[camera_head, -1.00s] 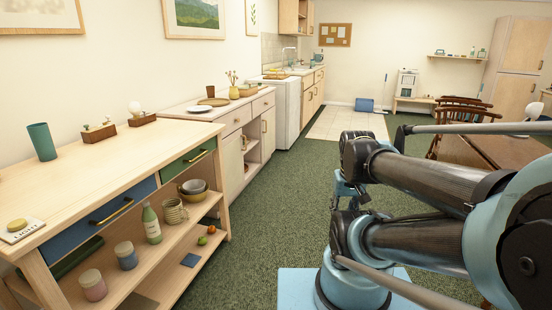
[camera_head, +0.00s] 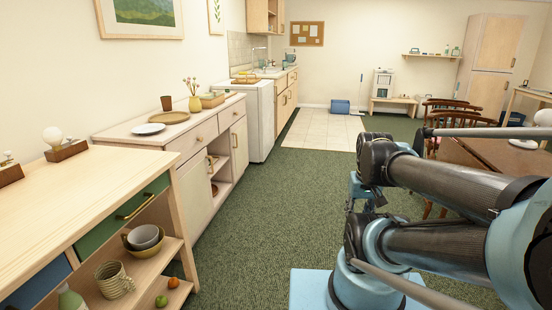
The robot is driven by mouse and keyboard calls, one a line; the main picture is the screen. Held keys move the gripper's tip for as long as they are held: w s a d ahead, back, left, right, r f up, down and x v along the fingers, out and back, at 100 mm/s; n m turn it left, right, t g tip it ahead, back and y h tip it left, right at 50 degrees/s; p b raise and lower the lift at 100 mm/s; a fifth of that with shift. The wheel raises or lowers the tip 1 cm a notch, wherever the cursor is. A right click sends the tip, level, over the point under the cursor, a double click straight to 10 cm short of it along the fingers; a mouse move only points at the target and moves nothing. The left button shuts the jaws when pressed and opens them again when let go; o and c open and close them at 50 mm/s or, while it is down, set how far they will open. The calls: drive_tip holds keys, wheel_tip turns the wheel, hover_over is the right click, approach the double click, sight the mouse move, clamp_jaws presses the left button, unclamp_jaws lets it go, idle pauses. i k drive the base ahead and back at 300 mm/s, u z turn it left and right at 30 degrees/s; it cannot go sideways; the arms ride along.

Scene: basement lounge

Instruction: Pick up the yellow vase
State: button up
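A small yellow vase (camera_head: 194,104) holding a few dried flowers stands upright on the pale wooden sideboard (camera_head: 117,136) along the left wall. It stands between a round woven tray and a small wooden box. My arm fills the right side of the view, well apart from the vase. My gripper is out of the frame, so its state does not show.
A brown cup (camera_head: 167,103), a woven tray (camera_head: 170,118), a white plate (camera_head: 148,129) and a wooden box (camera_head: 213,100) are near the vase. A wooden workbench (camera_head: 75,205) is at near left. Green carpet (camera_head: 270,205) lies open ahead. A table and chairs (camera_head: 455,120) stand at right.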

sight(194, 105)
drive_tip(key=u, duration=0.05)
drive_tip(key=i, duration=1.1)
drive_tip(key=u, duration=0.55)
drive_tip(key=i, duration=1.2)
drive_tip(key=u, duration=0.7)
drive_tip(key=i, duration=0.65)
drive_tip(key=u, duration=0.25)
